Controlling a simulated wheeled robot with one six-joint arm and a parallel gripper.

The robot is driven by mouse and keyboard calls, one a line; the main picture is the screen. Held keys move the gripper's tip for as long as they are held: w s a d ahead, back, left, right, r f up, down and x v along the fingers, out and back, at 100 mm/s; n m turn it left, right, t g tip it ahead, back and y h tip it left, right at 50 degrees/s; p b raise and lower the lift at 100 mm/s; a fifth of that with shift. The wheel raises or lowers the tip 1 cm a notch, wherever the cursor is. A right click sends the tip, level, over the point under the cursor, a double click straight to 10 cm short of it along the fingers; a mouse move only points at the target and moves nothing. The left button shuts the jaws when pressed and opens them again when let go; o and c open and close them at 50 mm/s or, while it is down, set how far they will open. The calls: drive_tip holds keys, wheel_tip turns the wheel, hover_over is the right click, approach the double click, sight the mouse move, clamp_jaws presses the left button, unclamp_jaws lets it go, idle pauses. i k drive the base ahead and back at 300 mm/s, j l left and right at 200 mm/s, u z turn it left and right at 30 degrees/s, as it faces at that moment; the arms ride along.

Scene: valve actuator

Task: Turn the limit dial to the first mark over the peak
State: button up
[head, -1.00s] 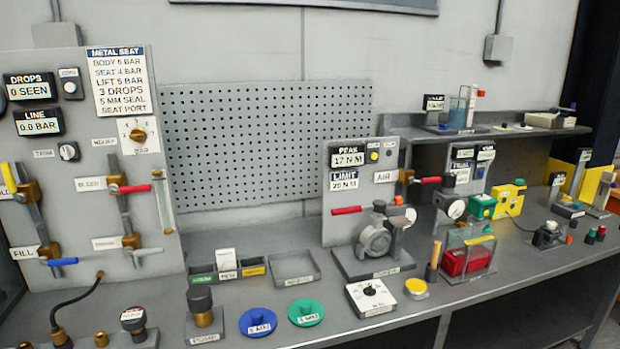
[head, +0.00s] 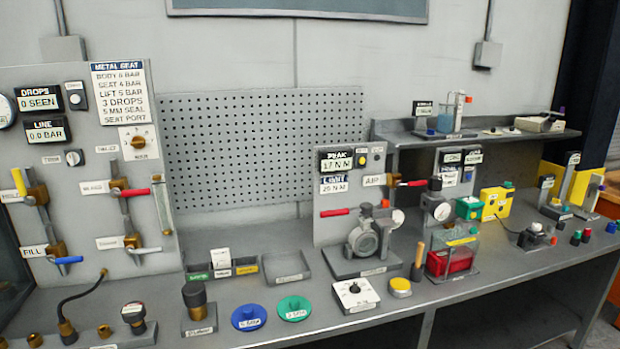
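The limit dial is a black knob on a white box (head: 355,295) on the bench, front of centre, with marks around the knob too small to read. Behind it, a grey panel carries the peak display (head: 336,160), reading 17 N M. Below that is the limit display (head: 334,185); it starts with 2, but its second digit is hard to read. A round grey valve actuator (head: 364,238) with a red lever stands in front of this panel. My gripper is not in view, and nothing touches the dial.
A yellow-topped button (head: 400,287) sits close to the dial's right. A wooden-handled tool (head: 417,262) and a clear box with red inside (head: 450,259) stand beyond. Green (head: 295,308) and blue (head: 249,317) discs lie left. An empty grey tray (head: 287,266) is behind.

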sight(354, 289)
drive_tip(key=i, duration=0.6)
drive_tip(key=i+j+z, duration=0.1)
drive_tip(key=i, duration=0.55)
